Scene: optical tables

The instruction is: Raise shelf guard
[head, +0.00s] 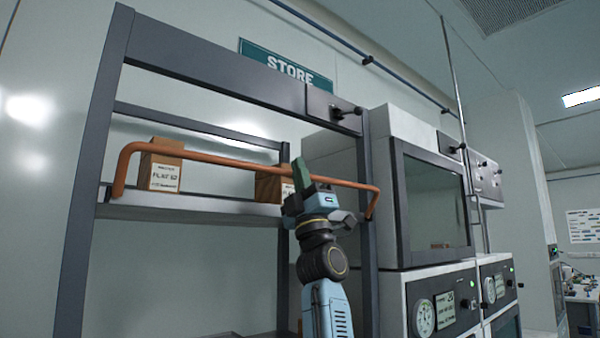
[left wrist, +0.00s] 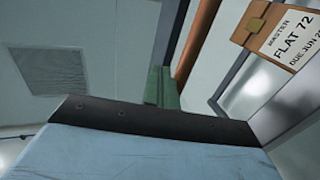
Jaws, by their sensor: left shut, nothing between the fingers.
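The shelf guard is an orange bar with bent ends (head: 225,161), running across the front of the shelf between the two uprights of a dark frame. It slopes down slightly to the right in the head view. My left gripper (head: 300,172) is raised at the right part of the bar, with its green fingers shut and empty. The fingertips reach above the bar line. In the left wrist view the fingers (left wrist: 161,87) are close beside the orange bar (left wrist: 196,45); I cannot tell whether they touch. My right gripper is not in view.
A shelf (head: 210,206) behind the guard holds a left box (head: 162,168) and a right box (head: 268,186), partly hidden by my gripper. The right box's label shows in the left wrist view (left wrist: 285,43). A cabinet with a dark window (head: 435,205) stands close right of the frame.

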